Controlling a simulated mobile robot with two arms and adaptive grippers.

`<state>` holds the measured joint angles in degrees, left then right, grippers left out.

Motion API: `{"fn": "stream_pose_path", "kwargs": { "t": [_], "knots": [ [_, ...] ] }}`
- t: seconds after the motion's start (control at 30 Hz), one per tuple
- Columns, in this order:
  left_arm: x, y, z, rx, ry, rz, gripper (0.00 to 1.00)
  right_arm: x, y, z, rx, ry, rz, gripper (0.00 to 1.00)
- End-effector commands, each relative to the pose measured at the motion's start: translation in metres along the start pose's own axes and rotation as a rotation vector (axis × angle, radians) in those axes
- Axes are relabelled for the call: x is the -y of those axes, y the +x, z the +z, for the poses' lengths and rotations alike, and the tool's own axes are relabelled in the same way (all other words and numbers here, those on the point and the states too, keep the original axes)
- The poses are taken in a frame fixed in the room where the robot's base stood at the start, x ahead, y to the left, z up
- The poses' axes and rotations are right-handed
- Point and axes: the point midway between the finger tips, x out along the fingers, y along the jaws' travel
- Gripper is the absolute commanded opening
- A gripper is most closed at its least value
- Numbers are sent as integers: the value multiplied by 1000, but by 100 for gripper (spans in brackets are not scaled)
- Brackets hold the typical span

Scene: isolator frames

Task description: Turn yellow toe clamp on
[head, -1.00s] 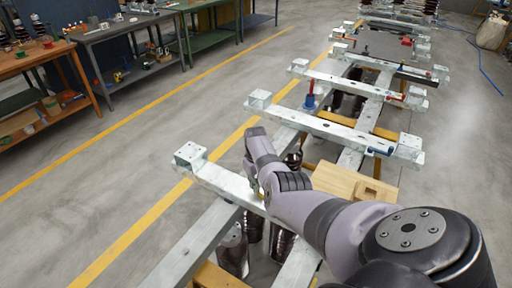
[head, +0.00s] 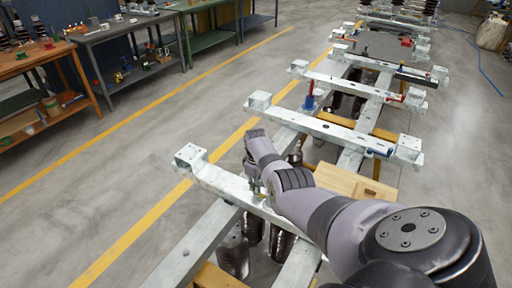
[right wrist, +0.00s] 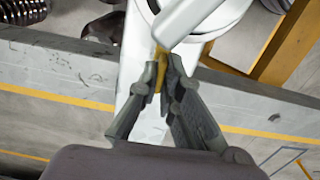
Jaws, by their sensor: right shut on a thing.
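The yellow toe clamp (right wrist: 160,76) shows in the right wrist view as a narrow yellow piece on the pale steel crossbeam. My right gripper (right wrist: 163,70) has its two dark fingers closed on it, one on each side. Most of the clamp is hidden by the fingers and by a pale grey bar above them. In the head view my right gripper (head: 257,188) is at the nearest crossbeam (head: 224,182), partly hidden behind my wrist. The clamp cannot be made out clearly there. My left gripper is not in view.
Farther crossbeams carry a blue and red clamp (head: 309,102) and a blue clamp (head: 380,152). Dark ribbed insulators (head: 233,254) hang below the frame. A wooden block (head: 343,181) lies beside my right arm. Workbenches (head: 130,55) stand at the left across clear floor.

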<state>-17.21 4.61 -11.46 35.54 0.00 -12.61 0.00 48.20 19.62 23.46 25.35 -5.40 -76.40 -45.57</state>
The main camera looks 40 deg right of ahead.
Motion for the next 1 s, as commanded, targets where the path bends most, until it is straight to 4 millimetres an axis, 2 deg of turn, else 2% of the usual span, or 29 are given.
{"fn": "stream_pose_path", "kwargs": {
  "t": [0.13, 0.17, 0.43, 0.77, 1.0],
  "knots": [
    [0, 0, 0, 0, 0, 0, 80, -2, -2, -1, -4, -1, 4, 0],
    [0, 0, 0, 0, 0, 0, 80, -2, -2, -1, -4, -1, 4, 9],
    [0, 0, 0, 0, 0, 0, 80, -1, -1, -1, -2, 0, 2, 27],
    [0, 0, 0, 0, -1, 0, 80, 0, -1, 0, -1, 1, 2, 27],
    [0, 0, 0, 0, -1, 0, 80, -1, -19, -1, -3, 1, 3, 27]
  ]
}}
